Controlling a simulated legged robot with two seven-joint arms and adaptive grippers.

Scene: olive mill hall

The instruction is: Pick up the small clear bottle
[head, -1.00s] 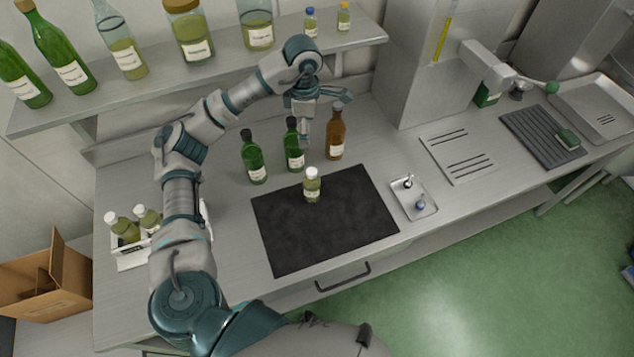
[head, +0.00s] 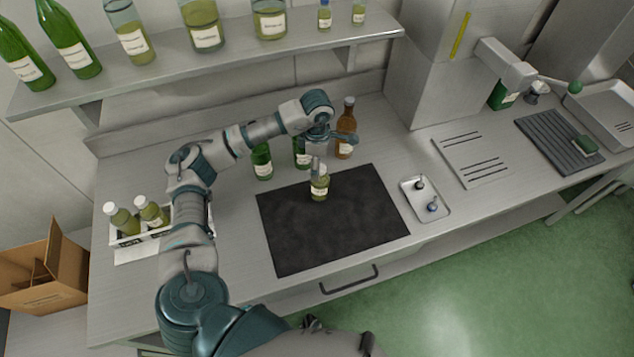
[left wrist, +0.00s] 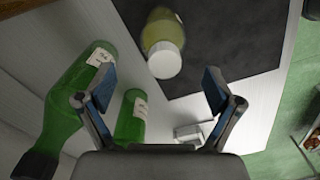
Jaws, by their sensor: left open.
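The small clear bottle (head: 319,188) with yellow-green oil and a pale label stands upright near the back edge of the black mat (head: 335,228). My left gripper (head: 317,166) is above and behind it, and a finger covers most of its cap in the head view. In the left wrist view the bottle (left wrist: 160,28) shows its white cap towards me, beyond the fingertips. My left gripper (left wrist: 158,82) is open there, fingers spread, nothing between them. I cannot tell whether a finger touches the bottle. My right gripper is in neither view.
Two green bottles (head: 262,162) and a brown bottle (head: 346,130) stand close behind the mat, near my gripper. A small tray (head: 438,211) lies right of the mat. A white carrier (head: 125,241) with two bottles is at left. A bottle shelf (head: 180,77) overhangs the back.

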